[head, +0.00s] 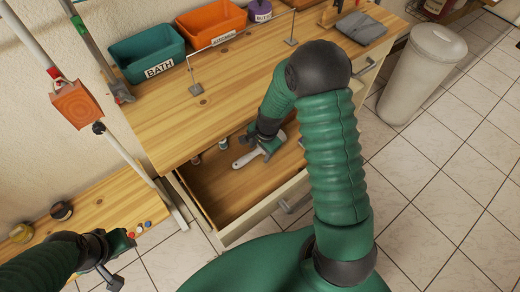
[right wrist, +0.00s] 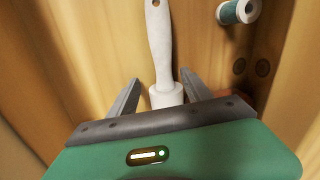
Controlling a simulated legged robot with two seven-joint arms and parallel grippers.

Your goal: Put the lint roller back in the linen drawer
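The lint roller (head: 247,158), with a white handle, appears to lie inside the open wooden drawer (head: 232,207). My right gripper (head: 268,149) is down in the drawer at the roller's right end. In the right wrist view the handle of the lint roller (right wrist: 159,40) points away from me. The fingers of my right gripper (right wrist: 157,92) are apart on either side of the roller's near end, with a gap on the left. The gripper's body hides the rest of the roller. My left gripper (head: 108,268) is at the lower left, away from the drawer; its fingers are unclear.
A teal spool (right wrist: 238,11) lies in the drawer near the roller. The counter (head: 180,120) above holds a teal BATH bin (head: 148,52), an orange bin (head: 211,22) and a thin metal rail. A grey bin (head: 420,75) stands right on clear tiles.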

